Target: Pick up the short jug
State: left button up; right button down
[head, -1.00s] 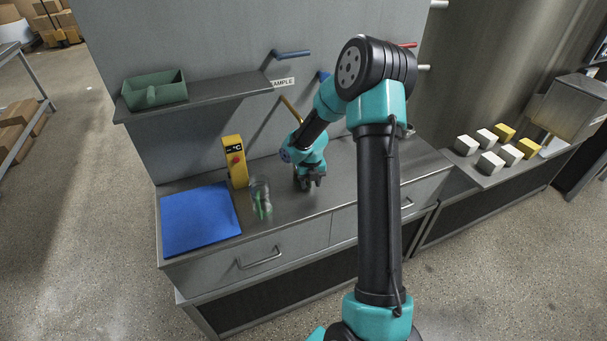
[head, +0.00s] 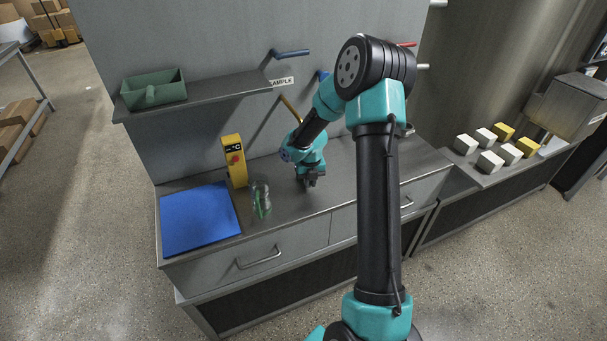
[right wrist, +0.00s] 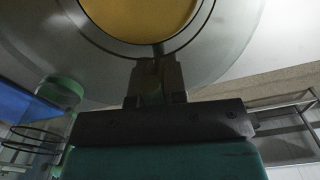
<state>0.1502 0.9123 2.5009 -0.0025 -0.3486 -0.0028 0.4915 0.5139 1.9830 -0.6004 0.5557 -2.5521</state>
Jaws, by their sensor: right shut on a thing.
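My right gripper (head: 311,182) is low over the steel worktop, right of the yellow device. Its fingers (right wrist: 154,82) are shut at the near edge of a round metallic vessel, apparently the short jug (right wrist: 225,45). The vessel has a wide pale grey rim and a yellow-orange round middle, and the top of the picture cuts it off. In the head view I cannot make out the jug apart from the gripper. Whether it touches the worktop cannot be told. My left gripper is not in view.
A clear vessel with green in it (head: 261,199) stands left of the gripper. A blue sheet (head: 198,219) and the yellow device (head: 234,161) are farther left. A shelf (head: 220,97) holds a green tray (head: 170,95). The worktop (head: 355,180) is free to the right.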

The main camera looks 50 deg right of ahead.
jog(key=shift+r, duration=0.8)
notch_tip(320, 180, up, 2)
jog(key=s+a+r, duration=0.1)
jog(key=s+a, duration=0.9)
jog(key=a, duration=0.2)
jog(key=shift+s+r, duration=0.2)
jog(key=shift+s, duration=0.05)
